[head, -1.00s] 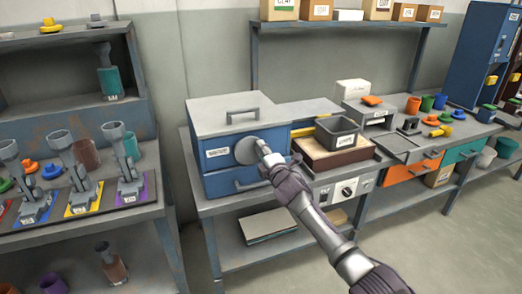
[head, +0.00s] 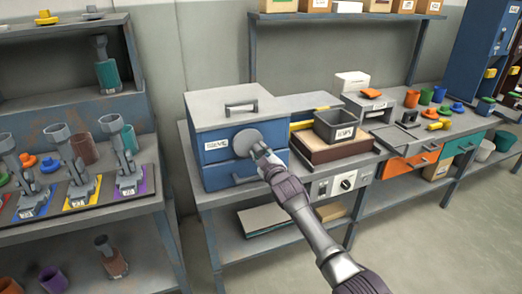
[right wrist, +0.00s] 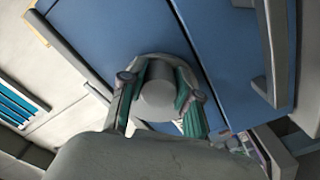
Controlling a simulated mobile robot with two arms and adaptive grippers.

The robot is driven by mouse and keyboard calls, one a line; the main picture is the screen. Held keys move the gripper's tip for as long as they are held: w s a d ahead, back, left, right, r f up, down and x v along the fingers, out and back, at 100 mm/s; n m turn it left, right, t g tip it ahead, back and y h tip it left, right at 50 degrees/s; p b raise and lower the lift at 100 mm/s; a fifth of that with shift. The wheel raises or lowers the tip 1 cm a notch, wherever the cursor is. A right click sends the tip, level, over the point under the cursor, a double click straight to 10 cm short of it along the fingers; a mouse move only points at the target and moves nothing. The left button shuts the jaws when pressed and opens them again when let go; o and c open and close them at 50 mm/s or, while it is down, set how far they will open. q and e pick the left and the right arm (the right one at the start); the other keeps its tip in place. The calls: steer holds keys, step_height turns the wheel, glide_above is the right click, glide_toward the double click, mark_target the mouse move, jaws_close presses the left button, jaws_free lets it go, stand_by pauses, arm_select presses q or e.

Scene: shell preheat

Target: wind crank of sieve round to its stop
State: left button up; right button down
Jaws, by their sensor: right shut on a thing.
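The sieve (head: 215,175) is a blue box with a grey top, standing on the bench. Its crank (head: 243,141) is a round grey disc on the front face, beside a white label. My right gripper (head: 262,154) is at the lower right of the disc and hides part of it. In the right wrist view, my right gripper (right wrist: 160,98) has its green-padded fingers shut on the crank's grey round knob (right wrist: 157,100). The blue front of the sieve (right wrist: 130,30) fills the background there. My left gripper is not in view.
A dark tray (head: 335,127) sits on a brown block to the right of the sieve. A rack (head: 75,195) with several grey tools on coloured pads stands at left. My right arm crosses the floor in front of the bench.

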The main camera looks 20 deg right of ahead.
mark_target(248, 153)
steer(key=m, duration=0.2)
steer(key=a+f+m, duration=0.1)
steer(key=m, duration=0.1)
steer(key=shift+f+m, duration=0.15)
steer(key=shift+m, duration=0.15)
steer(key=m, duration=0.1)
steer(key=a+m, duration=0.1)
steer(key=m, duration=0.1)
steer(key=shift+a+f, duration=0.1)
steer(key=shift+f, duration=0.1)
steer(key=shift+s+a+f+m, duration=0.1)
steer(key=shift+a+m, duration=0.1)
steer(key=shift+m, duration=0.65)
steer(key=shift+a+m, duration=0.2)
steer(key=shift+m, duration=0.65)
steer(key=c, duration=0.8)
jaws_free()
